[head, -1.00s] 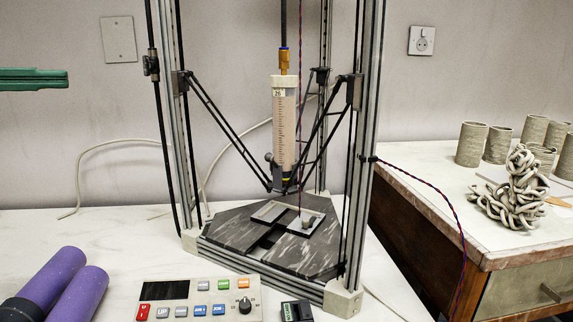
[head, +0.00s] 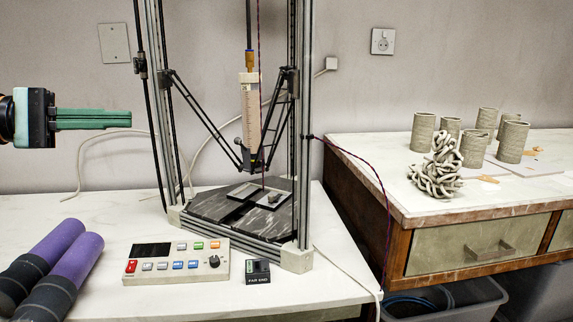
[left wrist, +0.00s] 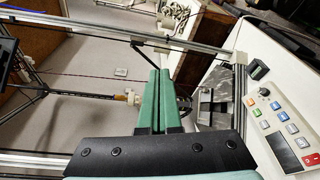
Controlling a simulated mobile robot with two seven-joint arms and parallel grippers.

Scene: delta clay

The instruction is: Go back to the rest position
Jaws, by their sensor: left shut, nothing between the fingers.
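My left gripper (head: 130,119) comes in from the left edge in the head view, level with the middle of the printer frame and to its left. Its green fingers are together and hold nothing. In the left wrist view the two green fingers (left wrist: 161,100) lie side by side. The delta clay printer (head: 302,150) stands on the white table, with a clay-filled syringe (head: 249,115) hanging over its dark bed (head: 220,207). A small grey piece lies in a tray (head: 258,193) on the bed. My right gripper is not in view.
A control panel (head: 176,262) and a small dark box (head: 258,272) sit in front of the printer. Two purple-and-black cylinders (head: 78,257) lie at the lower left. Several clay cylinders (head: 422,132) and a coiled clay pile (head: 437,168) stand on the right bench (head: 380,150).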

